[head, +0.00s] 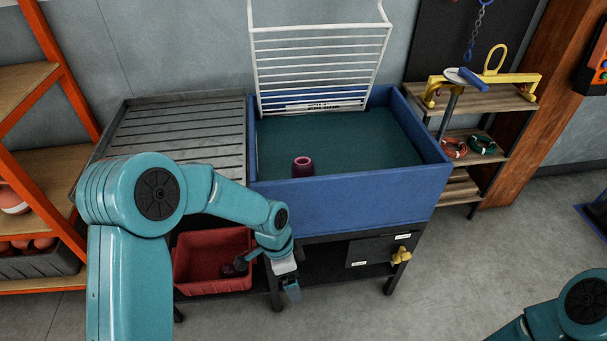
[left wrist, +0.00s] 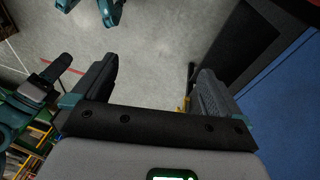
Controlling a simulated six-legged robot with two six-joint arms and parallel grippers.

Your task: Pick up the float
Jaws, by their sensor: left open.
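A small maroon, hollow-topped piece (head: 303,166), perhaps the float, stands upright in the blue tub (head: 350,202), near its front wall. My left gripper (head: 268,279) hangs in front of the tub, below its rim and beside the red bin, well apart from the maroon piece.
A red bin (head: 213,285) sits under the slatted grey bench (head: 180,130). A white wire rack (head: 318,60) stands at the tub's back. Orange-framed shelves (head: 30,80) hold reddish balls on the left. A yellow valve handle (head: 401,255) sticks out below the tub.

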